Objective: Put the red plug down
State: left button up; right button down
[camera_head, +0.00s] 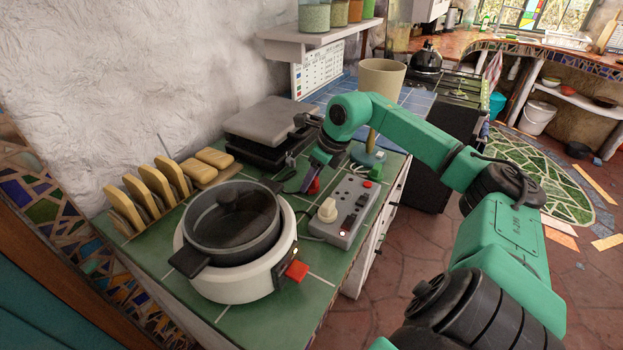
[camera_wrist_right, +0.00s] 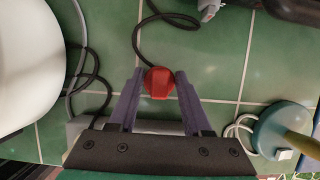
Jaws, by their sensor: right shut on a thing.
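The red plug (camera_wrist_right: 158,83) is between the fingertips of my right gripper (camera_wrist_right: 158,86) in the right wrist view, with a black cord running up from it. In the head view my right gripper (camera_head: 322,160) points down behind the grey socket box, and the red plug (camera_head: 314,186) shows just below it, low over the green tiled counter (camera_head: 330,270). I cannot tell whether the plug touches the tiles. My right gripper is shut on the plug. My left gripper is not in view.
The grey socket box (camera_head: 350,205) carries a cream plug and a red-topped part. A white cooker (camera_head: 222,285) with a dark pot (camera_head: 235,220) stands at left. Bread slices in a rack (camera_head: 150,195), a dark press (camera_head: 265,135) and a blue-based stand (camera_head: 367,156) are nearby.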

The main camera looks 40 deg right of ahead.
jog(key=c, duration=0.8)
grip_release()
jog(key=shift+f, duration=0.1)
jog(key=o, duration=0.5)
jog(key=shift+c, duration=0.2)
jog(key=shift+r, duration=0.2)
jog(key=shift+s+d+r, duration=0.1)
jog(key=shift+r, duration=0.1)
jog(key=b+v, duration=0.4)
jog(key=v, duration=0.1)
jog(key=shift+s, duration=0.15)
jog(key=v, duration=0.6)
jog(key=shift+r, duration=0.3)
